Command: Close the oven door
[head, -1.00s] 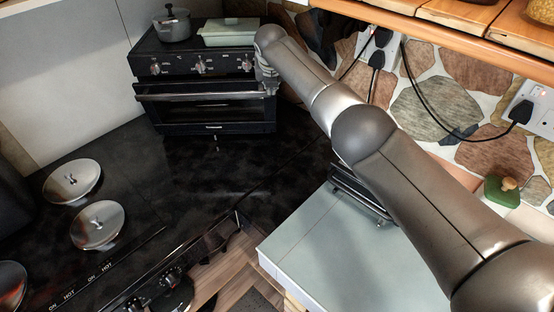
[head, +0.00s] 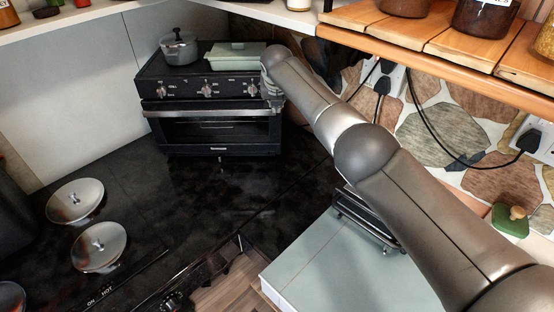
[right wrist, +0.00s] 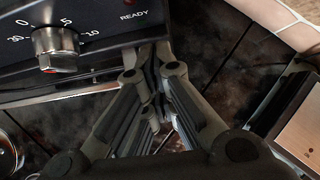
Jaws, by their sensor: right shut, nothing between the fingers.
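The black oven (head: 215,133) stands at the back of the counter in the head view, its knobs in a row above the door. The oven door handle (head: 205,113), a pale bar, sits just under the knob panel; the door looks shut or nearly shut, I cannot tell which. My right gripper (head: 272,92) is at the oven's front right corner, near the handle's right end. In the right wrist view my right gripper (right wrist: 152,75) is shut and empty beside the panel's corner; whether it touches the door is unclear. My left gripper is not in view.
A grey pot (head: 179,48) and a pale green dish (head: 236,57) stand on the oven. Several metal lids lie on the dark counter at left. A wooden shelf (head: 450,52) with jars runs above my right arm. The counter before the oven is clear.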

